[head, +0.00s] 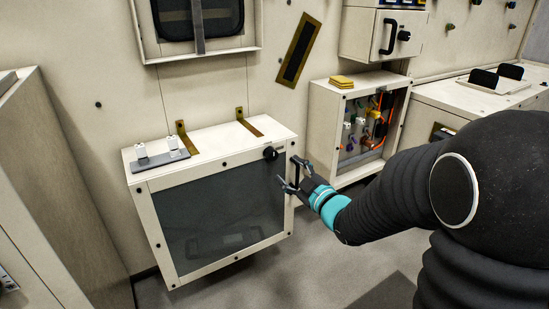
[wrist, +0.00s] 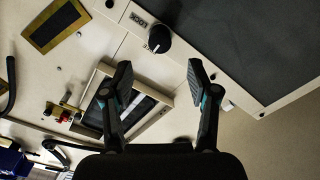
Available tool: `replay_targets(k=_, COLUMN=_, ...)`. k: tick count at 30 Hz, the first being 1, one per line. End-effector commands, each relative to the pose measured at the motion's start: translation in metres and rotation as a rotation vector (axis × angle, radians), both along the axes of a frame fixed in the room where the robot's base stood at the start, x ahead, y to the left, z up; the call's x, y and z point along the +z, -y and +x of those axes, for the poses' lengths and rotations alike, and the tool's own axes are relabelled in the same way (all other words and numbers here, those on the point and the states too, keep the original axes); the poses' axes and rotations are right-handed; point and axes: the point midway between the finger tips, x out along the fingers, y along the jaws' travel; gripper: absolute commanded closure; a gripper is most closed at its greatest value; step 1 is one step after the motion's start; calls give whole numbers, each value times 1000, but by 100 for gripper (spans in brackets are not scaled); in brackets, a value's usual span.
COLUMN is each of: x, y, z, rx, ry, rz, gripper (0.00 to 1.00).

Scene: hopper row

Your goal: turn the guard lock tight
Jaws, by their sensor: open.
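The guard is a cream-framed front with a dark window (head: 220,205), on a box against the wall in the head view. Its lock is a round black knob (head: 270,153) near the upper right corner. In the wrist view the knob (wrist: 158,39) sits beside a printed LOCK label (wrist: 138,20), with a small pale mark on its rim. My gripper (head: 291,173) is open, near the guard's right edge, to the right of and below the knob. In the wrist view my gripper (wrist: 160,66) has nothing visible between its fingers, and the knob shows beyond the fingertips, apart from them.
An open cabinet (head: 322,130) with coloured parts and cables stands right of the guard box. A grey bracket with white pieces (head: 160,160) lies on the box top. A wall box with a black handle (head: 388,36) hangs above. Grey floor (head: 320,250) is clear in front.

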Motion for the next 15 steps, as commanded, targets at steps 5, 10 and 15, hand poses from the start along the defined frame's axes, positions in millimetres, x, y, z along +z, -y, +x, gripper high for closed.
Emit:
replay_targets(k=5, x=-1, y=-21, z=29, rx=2, ry=-1, rz=-1, gripper=40)
replay_targets(k=10, x=0, y=-36, z=51, rx=1, ry=-1, rz=0, gripper=40)
replay_targets(k=15, x=0, y=-44, z=65, rx=-1, ry=0, rz=0, gripper=40)
